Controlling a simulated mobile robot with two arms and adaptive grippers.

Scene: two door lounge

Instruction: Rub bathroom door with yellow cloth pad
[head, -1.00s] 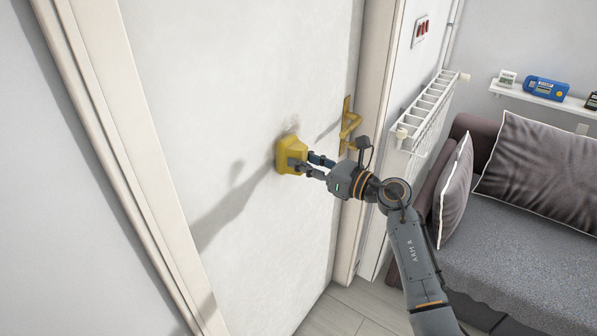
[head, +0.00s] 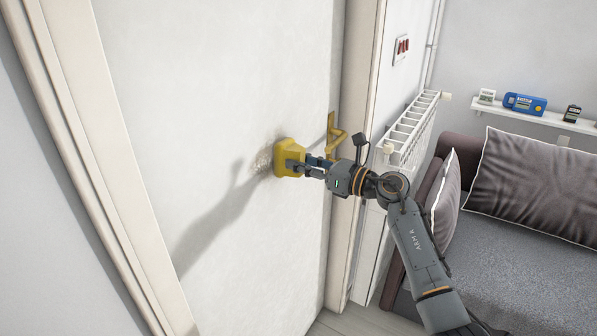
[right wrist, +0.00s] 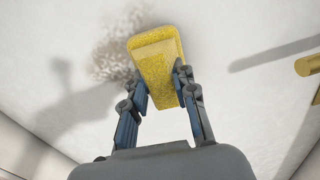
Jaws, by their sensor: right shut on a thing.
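The white bathroom door (head: 220,90) fills the left and middle of the head view. My right gripper (head: 305,167) is shut on the yellow cloth pad (head: 288,157) and holds it at the door's face, left of the brass handle (head: 334,140). The pad also shows in the right wrist view (right wrist: 156,60), between the two fingers (right wrist: 162,92). A greyish-brown smudge (right wrist: 115,52) on the door lies beside the pad and partly behind it. Whether the pad's face presses fully on the door is hidden. My left gripper is not in view.
A grey sofa (head: 510,250) with cushions is at the right, below a wall shelf (head: 540,117) with small devices. My arm passes close to the radiator and sofa.

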